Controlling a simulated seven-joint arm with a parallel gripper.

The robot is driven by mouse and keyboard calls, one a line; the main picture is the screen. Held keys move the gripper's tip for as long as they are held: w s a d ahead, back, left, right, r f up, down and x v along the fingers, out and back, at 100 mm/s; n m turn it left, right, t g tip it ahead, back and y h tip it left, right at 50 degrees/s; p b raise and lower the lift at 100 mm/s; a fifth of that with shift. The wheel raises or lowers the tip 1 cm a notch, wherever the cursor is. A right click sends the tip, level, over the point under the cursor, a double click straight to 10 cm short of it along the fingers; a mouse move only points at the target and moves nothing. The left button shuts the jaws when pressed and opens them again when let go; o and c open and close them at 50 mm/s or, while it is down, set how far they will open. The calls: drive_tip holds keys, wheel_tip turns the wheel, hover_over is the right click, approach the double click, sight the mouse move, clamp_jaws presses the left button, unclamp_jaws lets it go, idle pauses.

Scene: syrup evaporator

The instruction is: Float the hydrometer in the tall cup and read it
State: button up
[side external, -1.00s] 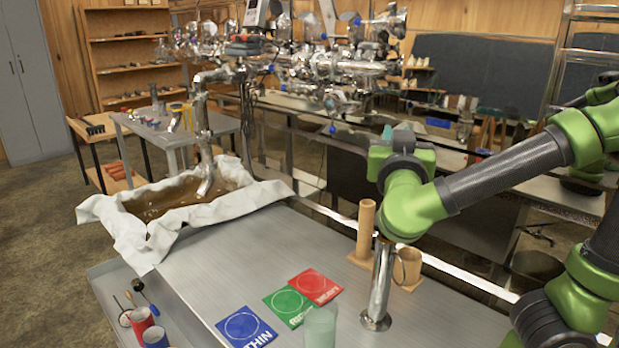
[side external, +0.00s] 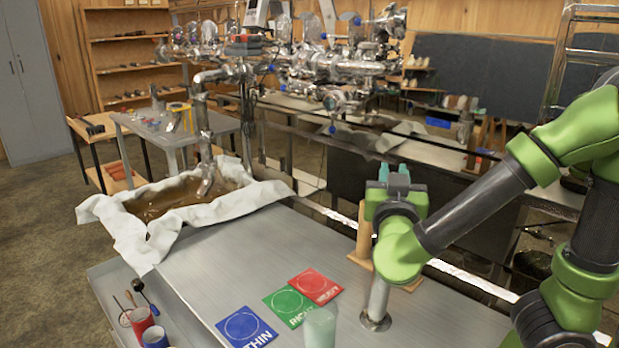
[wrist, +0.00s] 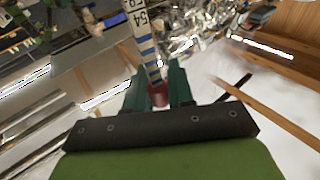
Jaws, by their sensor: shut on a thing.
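The tall cup (side external: 377,303) is a steel cylinder on a round foot, upright on the metal table. My arm hides its upper part and mouth in the side view. My gripper (side external: 395,173) is above the cup there, its teal fingers pointing up. In the wrist view my gripper (wrist: 161,88) is shut around a narrow piece with a red part. The hydrometer (wrist: 143,35), a pale strip with dark bands and the number 54, runs up from between the fingers. The hydrometer cannot be made out in the side view.
Blue (side external: 245,328), green (side external: 292,304) and red (side external: 315,286) cards lie left of the cup, near a translucent green cup (side external: 320,326). A wooden stand (side external: 363,243) is behind my arm. A cloth-edged syrup pan (side external: 165,200) is at the left.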

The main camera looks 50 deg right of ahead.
drive_tip(key=shift+f, duration=1.55)
drive_tip(key=o, duration=0.9)
drive_tip(key=o, duration=0.8)
drive_tip(key=shift+v, duration=3.8)
